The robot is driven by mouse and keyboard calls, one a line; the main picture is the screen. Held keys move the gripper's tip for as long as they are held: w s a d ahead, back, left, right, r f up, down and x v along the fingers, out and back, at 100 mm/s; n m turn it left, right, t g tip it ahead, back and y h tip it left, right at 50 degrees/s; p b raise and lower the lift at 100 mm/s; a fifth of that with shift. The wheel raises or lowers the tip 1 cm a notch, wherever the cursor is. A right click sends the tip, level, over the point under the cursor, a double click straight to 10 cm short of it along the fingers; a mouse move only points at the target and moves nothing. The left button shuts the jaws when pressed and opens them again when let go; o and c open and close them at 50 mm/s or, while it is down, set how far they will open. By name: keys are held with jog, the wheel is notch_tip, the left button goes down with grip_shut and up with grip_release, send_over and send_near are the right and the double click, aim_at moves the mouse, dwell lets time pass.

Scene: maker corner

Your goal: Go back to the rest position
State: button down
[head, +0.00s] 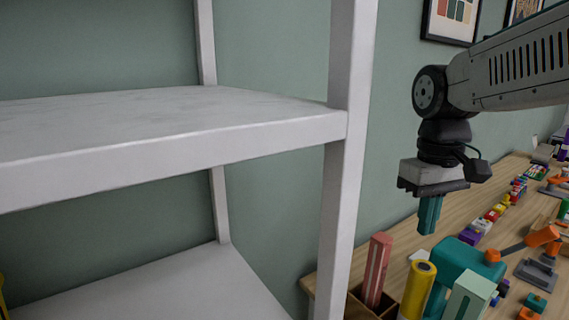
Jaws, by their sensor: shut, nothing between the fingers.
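My gripper (429,215) hangs from my arm at the right of the head view, with its teal fingers pointing down. The fingers are together with nothing between them. It is above the far left part of the wooden workbench, to the right of the white shelf post. No rest position is marked in view.
A white shelf unit (230,142) fills the left; its visible boards look mostly bare.

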jog(key=s+d+f+m+t, duration=0.1)
jog(key=s+f, duration=0.2)
jog(key=s, duration=0.5)
jog(key=s+d+f+m, duration=0.1)
jog(key=s+f, duration=0.1)
jog(key=s, duration=0.6)
jog(key=shift+f+m+t, duration=0.4)
jog(key=shift+s, duration=0.1)
